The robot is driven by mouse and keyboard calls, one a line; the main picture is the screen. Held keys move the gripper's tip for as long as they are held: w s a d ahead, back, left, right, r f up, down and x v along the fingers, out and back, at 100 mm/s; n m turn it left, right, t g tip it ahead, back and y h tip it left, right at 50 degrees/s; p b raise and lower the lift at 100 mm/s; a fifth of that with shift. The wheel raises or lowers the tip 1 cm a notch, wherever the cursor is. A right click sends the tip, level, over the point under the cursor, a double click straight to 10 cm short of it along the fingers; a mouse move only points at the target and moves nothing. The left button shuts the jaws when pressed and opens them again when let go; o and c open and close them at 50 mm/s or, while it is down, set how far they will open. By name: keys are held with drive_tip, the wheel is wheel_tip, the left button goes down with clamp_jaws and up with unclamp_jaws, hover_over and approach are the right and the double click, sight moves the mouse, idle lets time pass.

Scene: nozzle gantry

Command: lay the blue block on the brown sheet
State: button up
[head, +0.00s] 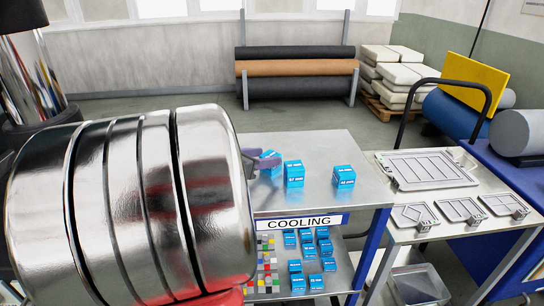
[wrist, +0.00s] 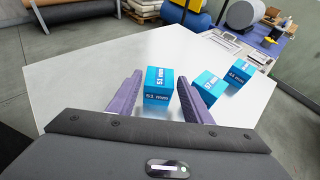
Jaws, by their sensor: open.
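Three blue blocks with white lettering stand on a grey metal table top (head: 318,150). One blue block (wrist: 158,86) is between the purple fingers of my gripper (wrist: 159,80), with a gap visible on its left. The gripper is open. In the head view, my gripper (head: 262,160) is at the table's left, and the block there is partly hidden by it. The second block (head: 293,174) and third block (head: 344,178) stand to the right; they also show in the wrist view (wrist: 208,88). I see no flat brown sheet; a brown roll (head: 300,68) lies on a rack at the back wall.
A "COOLING" sign (head: 293,223) is on the table's front edge, above a shelf with several more blue blocks (head: 308,250). A side table (head: 440,228) with metal frames (head: 427,169) stands at the right. My large shiny body part hides the left side.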

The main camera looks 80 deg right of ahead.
drive_tip(key=v, duration=0.4)
drive_tip(key=shift+w+a+r, duration=0.15)
drive_tip(key=shift+w+a, duration=0.05)
drive_tip(key=shift+a, duration=0.15)
drive_tip(key=shift+o, duration=0.2)
drive_tip(key=shift+s, duration=0.1)
wheel_tip(320, 180, up, 8)
drive_tip(key=d+t+y, duration=0.2)
drive_tip(key=t+y, duration=0.2)
drive_tip(key=y, duration=0.3)
drive_tip(key=shift+s+r+t+y, duration=0.2)
drive_tip(key=shift+s+t+y, duration=0.1)
drive_tip(key=shift+s+t, duration=0.1)
drive_tip(key=shift+d, duration=0.1)
drive_tip(key=shift+x, duration=4.35)
